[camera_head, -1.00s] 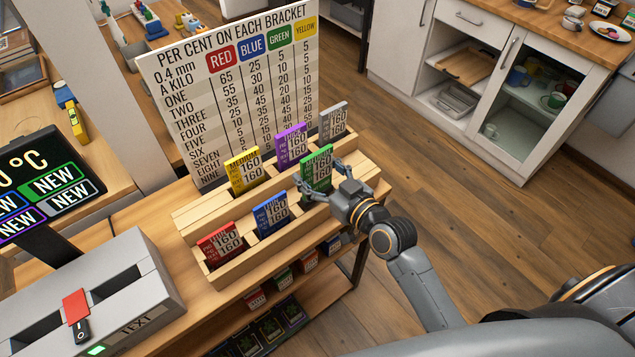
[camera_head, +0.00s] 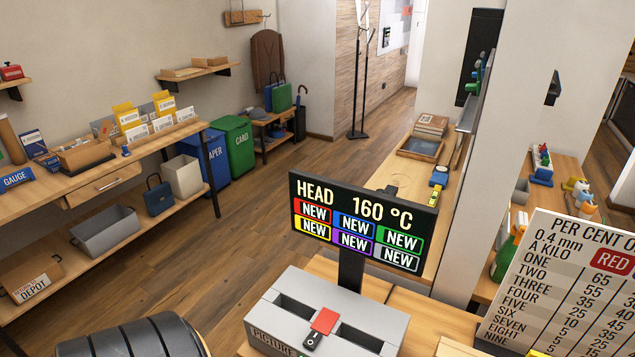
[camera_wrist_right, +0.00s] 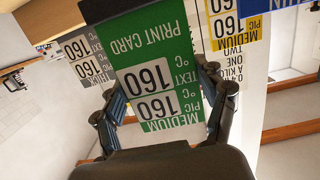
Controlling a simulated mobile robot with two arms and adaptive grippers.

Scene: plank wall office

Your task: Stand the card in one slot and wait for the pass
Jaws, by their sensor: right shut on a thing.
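My right gripper (camera_wrist_right: 165,88) shows in the right wrist view, shut on a green print card (camera_wrist_right: 150,50) held between its fingers. The card reads medium, with 160 °C for picture and text. A grey two-slot machine (camera_head: 262,330) stands on the counter in the head view, its side marked PICTURE. No card stands in the visible slots. A black screen (camera_head: 362,222) behind it reads head 160 °C, with six coloured boxes marked NEW. My left gripper is out of view.
A per cent board (camera_head: 560,285) stands at the right. Grey and yellow cards (camera_wrist_right: 85,58) show in the right wrist view around the green one. A wooden shelf bench (camera_head: 110,185) with boxes lines the left wall. Open floor lies between bench and counter.

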